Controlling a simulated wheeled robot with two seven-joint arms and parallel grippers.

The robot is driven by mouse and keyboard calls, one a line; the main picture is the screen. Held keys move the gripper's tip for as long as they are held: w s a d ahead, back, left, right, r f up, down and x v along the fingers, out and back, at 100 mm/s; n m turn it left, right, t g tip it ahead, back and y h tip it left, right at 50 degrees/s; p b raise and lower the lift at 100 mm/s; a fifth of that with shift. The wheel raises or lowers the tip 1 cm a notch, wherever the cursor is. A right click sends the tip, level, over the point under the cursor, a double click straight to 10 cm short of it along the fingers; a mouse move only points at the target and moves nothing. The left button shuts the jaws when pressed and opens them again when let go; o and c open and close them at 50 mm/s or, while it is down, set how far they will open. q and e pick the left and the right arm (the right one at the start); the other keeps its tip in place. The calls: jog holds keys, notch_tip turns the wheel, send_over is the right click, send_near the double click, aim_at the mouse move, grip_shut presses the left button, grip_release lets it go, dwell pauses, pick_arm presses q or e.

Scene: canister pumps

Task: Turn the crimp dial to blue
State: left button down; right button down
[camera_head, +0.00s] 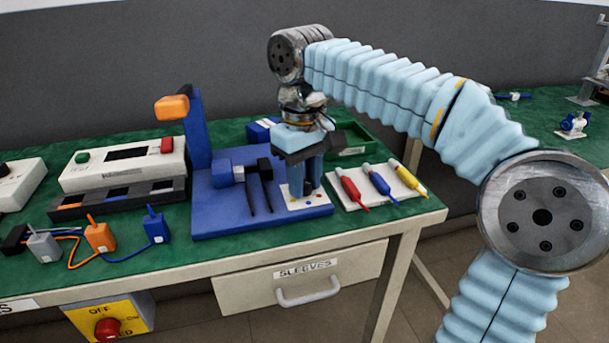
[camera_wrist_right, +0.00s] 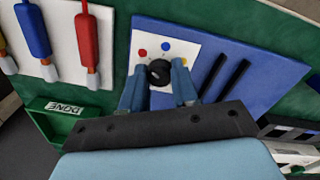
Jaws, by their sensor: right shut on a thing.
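The crimp dial (camera_wrist_right: 159,72) is a small black knob on a white plate (camera_wrist_right: 205,52) on the blue crimp press base (camera_head: 225,212). In the right wrist view, red (camera_wrist_right: 143,53) and blue (camera_wrist_right: 166,46) dots show beyond the dial, with a yellow one to the right. I cannot tell which dot the dial points to. My right gripper (camera_head: 303,188) points down over the plate, and its fingers (camera_wrist_right: 158,88) are shut on the dial from both sides. The dial is hidden by the fingers in the head view. My left gripper is out of view.
The press post has an orange-ended lever (camera_head: 172,107). Red (camera_head: 354,191), blue and yellow pens lie on a white board to the right. A green bin (camera_head: 349,140) stands behind. Small wired blocks (camera_head: 100,236) and a cream control box (camera_head: 125,163) are at left.

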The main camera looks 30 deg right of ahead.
jog(key=m+p, duration=0.1)
jog(key=m, duration=0.2)
jog(key=shift+r+p, duration=0.2)
jog(key=shift+p, duration=0.2)
jog(key=m+p, duration=0.1)
jog(key=m, duration=0.1)
jog(key=shift+m, duration=0.4)
jog(key=shift+f+m+p, duration=0.1)
jog(key=shift+m+p, duration=0.55)
jog(key=shift+m, duration=1.85)
jog(key=shift+w+m, duration=0.1)
jog(key=shift+m, duration=0.2)
jog(key=c, duration=0.8)
grip_release()
jog(key=shift+f, duration=0.1)
jog(key=shift+c, duration=0.2)
